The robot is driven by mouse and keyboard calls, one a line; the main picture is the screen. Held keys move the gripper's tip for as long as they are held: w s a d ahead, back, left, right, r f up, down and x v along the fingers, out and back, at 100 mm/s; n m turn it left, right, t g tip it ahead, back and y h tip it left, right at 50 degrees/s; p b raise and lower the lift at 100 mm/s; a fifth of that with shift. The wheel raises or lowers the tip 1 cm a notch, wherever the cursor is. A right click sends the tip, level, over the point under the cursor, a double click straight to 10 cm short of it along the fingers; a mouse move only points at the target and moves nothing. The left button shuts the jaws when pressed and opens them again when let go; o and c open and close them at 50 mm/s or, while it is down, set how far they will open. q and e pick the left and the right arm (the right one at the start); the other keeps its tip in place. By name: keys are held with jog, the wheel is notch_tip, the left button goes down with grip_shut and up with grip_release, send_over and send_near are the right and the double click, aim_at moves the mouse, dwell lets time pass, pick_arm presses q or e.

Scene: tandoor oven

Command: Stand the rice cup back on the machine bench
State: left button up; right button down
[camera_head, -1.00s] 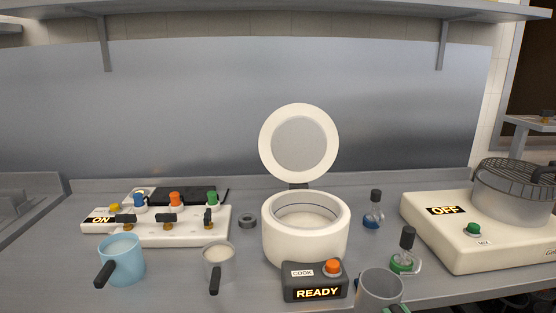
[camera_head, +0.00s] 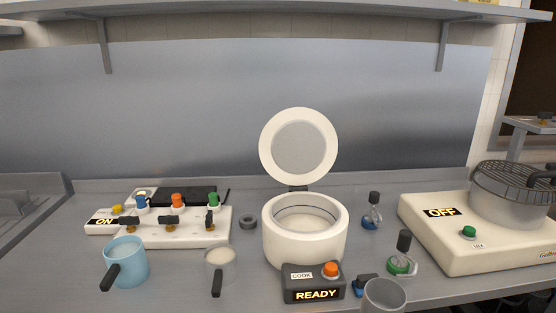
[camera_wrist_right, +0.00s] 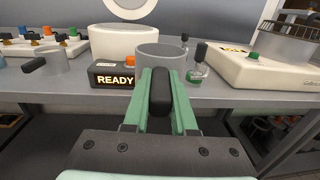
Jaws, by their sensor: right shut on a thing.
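The rice cup (camera_head: 384,296), a grey see-through cup that looks empty, is at the bottom edge of the head view, right of the cooker's control box. In the right wrist view the cup (camera_wrist_right: 160,58) is upright in front of the bench edge. My right gripper (camera_wrist_right: 161,92) is shut on its black handle, a green finger on each side. The machine bench (camera_head: 60,265) is the grey metal counter behind it. I cannot tell whether the cup's base touches the bench. My left gripper is in neither view.
The open rice cooker (camera_head: 305,235) stands behind the READY control box (camera_head: 314,285). Flasks with blue (camera_head: 372,215) and green (camera_head: 402,260) liquid and a small blue-and-black item (camera_head: 364,287) are close to the cup. A hot plate (camera_head: 480,235) is at the right, cups at left.

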jog(key=shift+r+p, duration=1.4)
jog(key=shift+p, duration=0.05)
jog(key=shift+r+p, duration=0.8)
jog(key=shift+r, duration=0.4)
jog(key=shift+f, duration=0.35)
jog(key=shift+a, duration=0.1)
